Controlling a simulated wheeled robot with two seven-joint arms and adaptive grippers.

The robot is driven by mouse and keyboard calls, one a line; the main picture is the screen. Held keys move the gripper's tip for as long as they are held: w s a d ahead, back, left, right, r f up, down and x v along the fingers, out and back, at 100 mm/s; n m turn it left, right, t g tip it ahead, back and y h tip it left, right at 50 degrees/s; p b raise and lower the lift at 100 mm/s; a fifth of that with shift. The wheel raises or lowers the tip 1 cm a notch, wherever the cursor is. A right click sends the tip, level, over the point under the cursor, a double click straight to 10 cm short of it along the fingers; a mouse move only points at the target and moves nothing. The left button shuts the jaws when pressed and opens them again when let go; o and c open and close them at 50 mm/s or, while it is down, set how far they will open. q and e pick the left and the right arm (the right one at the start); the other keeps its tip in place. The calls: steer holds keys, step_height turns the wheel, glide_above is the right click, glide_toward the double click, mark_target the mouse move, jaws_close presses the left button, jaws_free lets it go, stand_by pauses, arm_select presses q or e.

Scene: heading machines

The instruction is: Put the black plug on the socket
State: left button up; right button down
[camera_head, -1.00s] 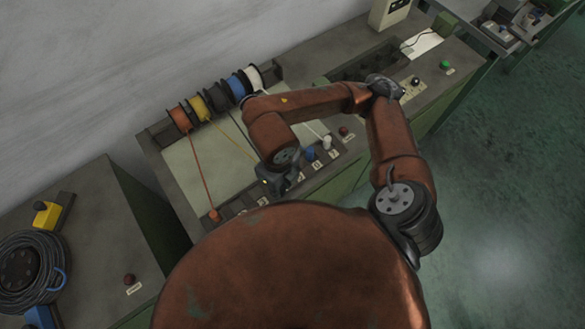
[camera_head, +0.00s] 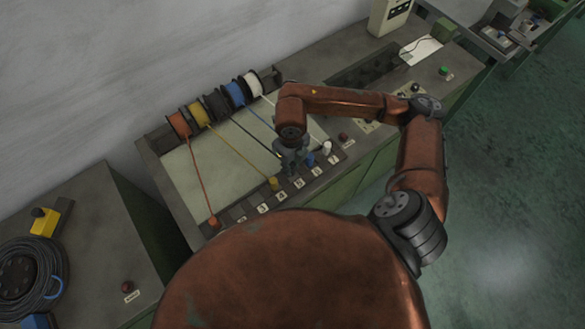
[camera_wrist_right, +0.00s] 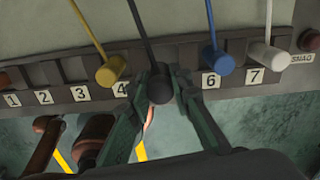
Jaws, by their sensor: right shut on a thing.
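The black plug (camera_wrist_right: 160,88) hangs on its black cable (camera_wrist_right: 140,30) between the fingers of my right gripper (camera_wrist_right: 158,92), which is shut on it. In the head view my right gripper (camera_head: 292,160) is over the numbered socket strip (camera_head: 250,210). In the right wrist view the plug is in front of the strip, between labels 4 (camera_wrist_right: 120,88) and 6 (camera_wrist_right: 211,80). The label there is hidden, and I cannot tell if the plug touches the socket. The yellow plug (camera_wrist_right: 111,70) is just left, the blue plug (camera_wrist_right: 217,62) just right. My left gripper is not in view.
The white plug (camera_wrist_right: 266,55) is right of the blue one, above label 7. The orange plug (camera_head: 213,220) is at the strip's left end. Several cable spools (camera_head: 217,103) stand at the back, with taut cables crossing the panel. A red button (camera_head: 343,137) is to the right.

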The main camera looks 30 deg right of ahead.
mark_target(292, 170)
steer(key=shift+w+d+f, duration=0.1)
steer(key=shift+f, duration=0.1)
steer(key=shift+w+d+f, duration=0.1)
steer(key=shift+f, duration=0.8)
steer(key=shift+w+d+f, duration=0.1)
steer(key=shift+f, duration=0.8)
steer(key=shift+f, duration=0.25)
steer(key=c, duration=1.7)
jaws_free()
steer(key=shift+r, duration=0.1)
steer(key=shift+c, duration=0.2)
steer(key=shift+r, duration=0.15)
step_height(292, 170, up, 12)
